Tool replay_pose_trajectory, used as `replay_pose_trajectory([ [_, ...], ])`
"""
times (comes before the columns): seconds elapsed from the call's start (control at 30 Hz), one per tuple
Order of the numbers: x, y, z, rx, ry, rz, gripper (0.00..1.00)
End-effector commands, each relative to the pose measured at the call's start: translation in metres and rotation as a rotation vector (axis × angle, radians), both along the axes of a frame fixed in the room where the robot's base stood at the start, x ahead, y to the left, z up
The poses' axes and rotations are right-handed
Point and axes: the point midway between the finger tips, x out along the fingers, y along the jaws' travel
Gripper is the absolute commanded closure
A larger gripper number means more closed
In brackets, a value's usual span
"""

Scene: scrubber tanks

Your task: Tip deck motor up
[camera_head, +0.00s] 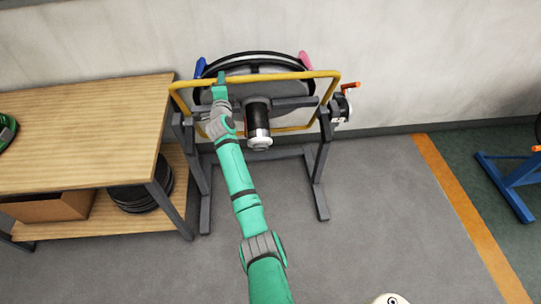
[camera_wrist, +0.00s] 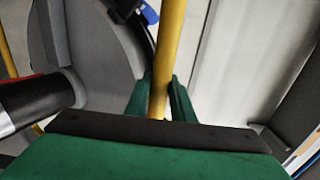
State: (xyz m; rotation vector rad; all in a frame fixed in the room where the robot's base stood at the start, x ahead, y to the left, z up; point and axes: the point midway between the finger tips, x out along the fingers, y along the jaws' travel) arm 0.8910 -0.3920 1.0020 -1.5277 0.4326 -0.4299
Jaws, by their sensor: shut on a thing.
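The deck motor (camera_head: 258,124) is a black and silver cylinder on the underside of a round grey deck (camera_head: 285,98), held in a dark grey stand (camera_head: 320,165). The deck is tilted up, and the motor points toward me. A yellow bar frame (camera_head: 285,76) runs around the deck. My gripper (camera_head: 221,78) is at the bar's upper left part. In the wrist view my green gripper fingers (camera_wrist: 160,100) are shut on the yellow bar (camera_wrist: 168,50), one on each side. The motor also shows at the left of the wrist view (camera_wrist: 35,103).
A wooden bench (camera_head: 80,125) with a lower shelf holding a cardboard box (camera_head: 50,206) and black discs (camera_head: 140,196) stands close on the left. Blue (camera_head: 200,67) and pink (camera_head: 305,60) handles stick up behind.

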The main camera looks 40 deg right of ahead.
Motion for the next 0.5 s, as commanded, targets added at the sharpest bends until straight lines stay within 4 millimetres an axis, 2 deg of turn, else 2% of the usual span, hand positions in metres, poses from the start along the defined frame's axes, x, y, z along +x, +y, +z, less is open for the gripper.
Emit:
replay_pose_trajectory([
  [0.03,0.004,-0.004,0.008,-0.005,-0.008,-0.001,1.0],
  [0.5,0.05,-0.033,0.02,-0.003,-0.006,-0.003,1.0],
])
